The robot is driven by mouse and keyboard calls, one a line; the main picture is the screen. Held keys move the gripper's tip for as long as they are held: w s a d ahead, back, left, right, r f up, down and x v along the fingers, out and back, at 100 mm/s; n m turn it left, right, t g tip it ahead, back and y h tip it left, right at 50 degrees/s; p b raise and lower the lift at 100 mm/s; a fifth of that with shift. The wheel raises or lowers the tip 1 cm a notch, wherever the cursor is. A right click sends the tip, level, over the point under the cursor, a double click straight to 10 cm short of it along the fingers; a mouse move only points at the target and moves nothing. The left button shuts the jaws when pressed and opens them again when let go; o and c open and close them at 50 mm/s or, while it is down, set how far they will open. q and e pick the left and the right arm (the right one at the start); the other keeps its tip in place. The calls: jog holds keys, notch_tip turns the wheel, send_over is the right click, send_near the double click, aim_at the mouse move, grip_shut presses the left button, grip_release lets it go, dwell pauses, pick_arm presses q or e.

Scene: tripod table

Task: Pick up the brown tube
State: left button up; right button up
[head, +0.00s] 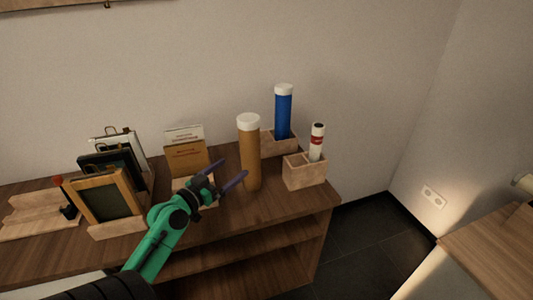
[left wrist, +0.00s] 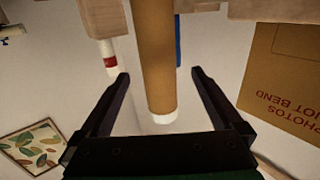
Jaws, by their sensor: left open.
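The brown tube (head: 249,155) with a white cap stands upright on the wooden table (head: 275,222), right of my left gripper in the head view. My left gripper (head: 229,173) is open, with its dark fingers pointing toward the tube. In the left wrist view, the tube (left wrist: 156,55) appears ahead, in line with the gap between the open fingers (left wrist: 160,75), its white-capped end at the bottom. I cannot tell whether the fingertips reach around it. My right gripper is not in view.
A blue tube (head: 283,113) stands in a holder behind, and a white-and-red tube (head: 317,145) in a box (head: 305,172) to the right. A brown card (head: 186,156) and framed pictures (head: 106,199) stand to the left. The table's right edge is nearby.

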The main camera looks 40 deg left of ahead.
aim_at(243, 154)
pick_arm(q)
jog(key=shift+w+r+p, duration=0.45)
jog(key=shift+w+p, duration=0.05)
jog(key=shift+w, duration=0.1)
jog(key=shift+w+r+p, duration=0.7)
jog(key=shift+w+p, duration=0.3)
jog(key=shift+w, duration=0.05)
jog(key=shift+w+f+p, duration=0.15)
jog(key=shift+w+p, duration=0.15)
jog(key=shift+w, duration=0.55)
jog(key=w, duration=0.2)
jog(key=w+p, duration=0.1)
jog(key=w, duration=0.1)
jog(key=w+p, duration=0.1)
jog(key=w, duration=0.2)
jog(key=shift+f, duration=0.4)
jog(key=shift+w+f, duration=0.1)
jog(key=shift+w, duration=0.2)
jog(key=shift+f, duration=0.1)
jog(key=shift+c, duration=0.3)
jog(key=c, duration=1.3)
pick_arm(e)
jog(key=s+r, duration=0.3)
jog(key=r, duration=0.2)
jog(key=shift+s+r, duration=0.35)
